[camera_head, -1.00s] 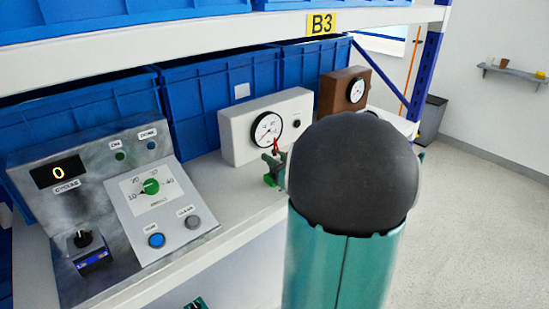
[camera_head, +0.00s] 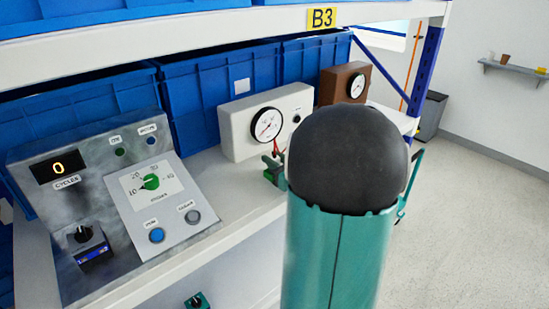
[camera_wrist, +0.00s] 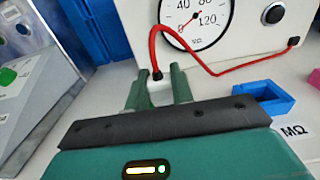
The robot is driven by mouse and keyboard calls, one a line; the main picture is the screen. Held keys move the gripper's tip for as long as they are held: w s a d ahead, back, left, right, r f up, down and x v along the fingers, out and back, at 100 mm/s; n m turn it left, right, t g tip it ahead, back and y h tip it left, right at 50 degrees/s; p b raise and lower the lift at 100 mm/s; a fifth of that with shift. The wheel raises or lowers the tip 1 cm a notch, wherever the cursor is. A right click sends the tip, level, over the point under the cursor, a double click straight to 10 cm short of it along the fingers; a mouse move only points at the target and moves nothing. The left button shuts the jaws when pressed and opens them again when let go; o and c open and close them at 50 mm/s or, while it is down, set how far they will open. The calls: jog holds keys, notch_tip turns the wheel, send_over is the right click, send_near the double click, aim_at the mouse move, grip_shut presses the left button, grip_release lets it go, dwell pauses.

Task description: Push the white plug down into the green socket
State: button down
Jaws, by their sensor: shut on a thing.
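My gripper (camera_wrist: 158,90) is shut on the white plug (camera_wrist: 159,86) in the wrist view, with one green finger on each side. The plug has a dark top, and a red cable runs up from it, across the meter front to the right. The green socket cannot be made out; the gripper and plug likely cover that spot, so I cannot tell whether the plug is in it. In the head view, my gripper (camera_head: 274,168) is small, at the shelf in front of the white meter box (camera_head: 265,122), partly behind my arm.
A blue open socket block (camera_wrist: 264,102) sits right of my gripper, with a pink block (camera_wrist: 314,78) farther right. A control panel (camera_head: 120,200) stands left. Blue crates (camera_head: 205,95) line the back. A brown gauge box (camera_head: 343,84) stands right.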

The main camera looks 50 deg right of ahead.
jog(key=shift+f, duration=0.55)
jog(key=c, duration=1.1)
grip_release()
jog(key=s, duration=0.4)
jog(key=s+a, duration=0.1)
jog(key=s, duration=0.8)
jog(key=shift+s+a, duration=0.3)
jog(key=shift+s, duration=0.1)
